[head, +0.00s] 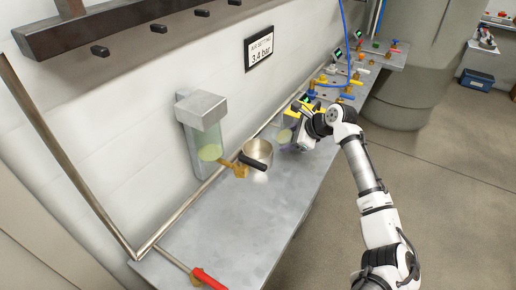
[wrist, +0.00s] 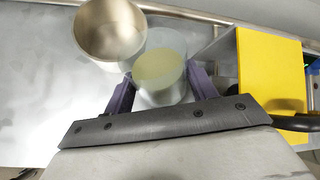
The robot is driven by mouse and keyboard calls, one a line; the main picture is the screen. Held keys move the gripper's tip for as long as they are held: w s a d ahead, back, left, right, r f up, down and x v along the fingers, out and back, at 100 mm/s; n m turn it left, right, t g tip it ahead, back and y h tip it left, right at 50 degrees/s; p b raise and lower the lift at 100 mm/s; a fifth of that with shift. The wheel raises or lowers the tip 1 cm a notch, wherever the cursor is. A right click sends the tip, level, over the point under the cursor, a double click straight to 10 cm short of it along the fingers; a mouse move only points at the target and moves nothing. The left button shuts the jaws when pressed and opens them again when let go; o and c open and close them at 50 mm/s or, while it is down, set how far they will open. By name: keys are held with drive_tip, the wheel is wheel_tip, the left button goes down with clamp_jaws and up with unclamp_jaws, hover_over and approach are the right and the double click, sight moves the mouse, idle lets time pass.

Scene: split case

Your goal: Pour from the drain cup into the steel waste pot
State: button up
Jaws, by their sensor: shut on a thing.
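The steel waste pot (head: 258,151), round and open with a black handle, stands on the bench below the wall-mounted bowl. It also shows in the wrist view (wrist: 106,32) at upper left, and its inside looks empty there. The drain cup (wrist: 160,72) is clear, with pale yellow-green liquid in it. My gripper (wrist: 158,88) is shut on the cup, one purple finger on each side. In the wrist view the cup's rim overlaps the pot's right edge. In the head view my gripper (head: 287,133) is just right of the pot. I cannot tell the cup's exact height or tilt.
A clear wall-mounted bowl (head: 209,146) with greenish liquid and a brass valve (head: 236,167) is left of the pot. A yellow-faced box (wrist: 270,70) is close right of my gripper. Fittings with coloured handles (head: 350,85) crowd the far bench. The near bench is mostly clear, except a red-handled tool (head: 208,279).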

sight(283, 131)
drive_tip(key=shift+a+r+h, duration=0.45)
drive_tip(key=shift+r+h, duration=0.05)
drive_tip(key=shift+r, duration=0.25)
idle(0.3)
drive_tip(key=shift+s+a+r+n+h, duration=0.1)
drive_tip(key=shift+a+r+n+h, duration=0.1)
drive_tip(key=shift+n+h, duration=0.15)
drive_tip(key=shift+r+h, duration=0.2)
drive_tip(key=shift+h, duration=0.15)
drive_tip(key=shift+r, duration=0.1)
drive_tip(key=shift+a+r+n+h, duration=0.15)
drive_tip(key=shift+r+n+h, duration=0.15)
drive_tip(key=shift+h, duration=0.4)
drive_tip(key=shift+a+f+n+t+h, duration=0.15)
drive_tip(key=shift+f+n+t+h, duration=0.15)
drive_tip(key=shift+h, duration=0.5)
drive_tip(key=shift+r+h, duration=0.1)
drive_tip(key=shift+h, duration=0.2)
drive_tip(key=shift+s+a+r+n+h, duration=0.1)
drive_tip(key=shift+a+r+n+h, duration=0.15)
drive_tip(key=shift+h, duration=0.15)
